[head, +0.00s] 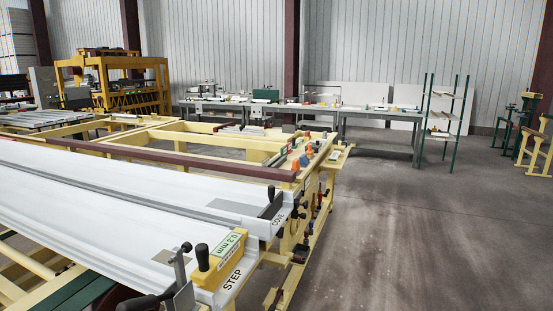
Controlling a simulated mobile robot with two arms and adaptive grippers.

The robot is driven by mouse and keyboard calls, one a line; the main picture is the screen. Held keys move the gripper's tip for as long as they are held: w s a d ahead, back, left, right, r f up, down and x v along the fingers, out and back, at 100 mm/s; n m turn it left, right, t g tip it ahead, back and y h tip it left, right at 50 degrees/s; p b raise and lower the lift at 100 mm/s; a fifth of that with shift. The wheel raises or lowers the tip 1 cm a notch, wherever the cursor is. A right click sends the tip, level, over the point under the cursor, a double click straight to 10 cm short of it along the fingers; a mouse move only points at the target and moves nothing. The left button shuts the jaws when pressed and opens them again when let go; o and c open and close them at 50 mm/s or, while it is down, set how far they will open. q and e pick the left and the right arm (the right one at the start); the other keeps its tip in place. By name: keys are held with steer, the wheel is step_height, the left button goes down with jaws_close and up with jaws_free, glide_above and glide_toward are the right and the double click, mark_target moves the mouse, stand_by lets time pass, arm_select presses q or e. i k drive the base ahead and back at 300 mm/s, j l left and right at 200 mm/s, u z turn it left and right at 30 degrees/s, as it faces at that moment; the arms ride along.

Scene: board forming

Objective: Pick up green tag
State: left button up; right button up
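I cannot pick out a green tag for certain. A label reading "0.3 mm" with a pale green tint (231,243) is on a yellow block (218,262) at the front end of the machine. Small coloured items, orange, blue and red, stand along the yellow frame's right end; a small orange one (304,160) is among them. Any green one there is too small to tell. Neither of my grippers shows in the head view.
The long yellow-framed machine (148,134) with white panels (90,205) fills the left and front. Levers with black knobs stick out at its right end. Worktables (380,115) and a green-posted rack (440,130) stand at the back. The grey floor (430,235) on the right is clear.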

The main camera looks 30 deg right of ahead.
mark_target(283, 150)
steer(key=i+l, duration=0.15)
steer(key=l, duration=0.25)
steer(key=i+l, duration=0.15)
steer(key=l, duration=0.25)
steer(key=i+l, duration=0.15)
steer(key=l, duration=0.3)
steer(key=i+l, duration=0.15)
steer(key=l, duration=0.25)
steer(key=i+l, duration=0.15)
steer(key=l, duration=0.25)
steer(key=i+l, duration=0.15)
steer(key=l, duration=0.25)
steer(key=i+l+z, duration=0.1)
steer(key=l, duration=0.35)
steer(key=i+l, duration=0.2)
steer(key=l, duration=0.2)
steer(key=u, duration=1.9)
steer(key=z, duration=2.1)
steer(key=i+l, duration=0.35)
steer(key=j+u, duration=0.05)
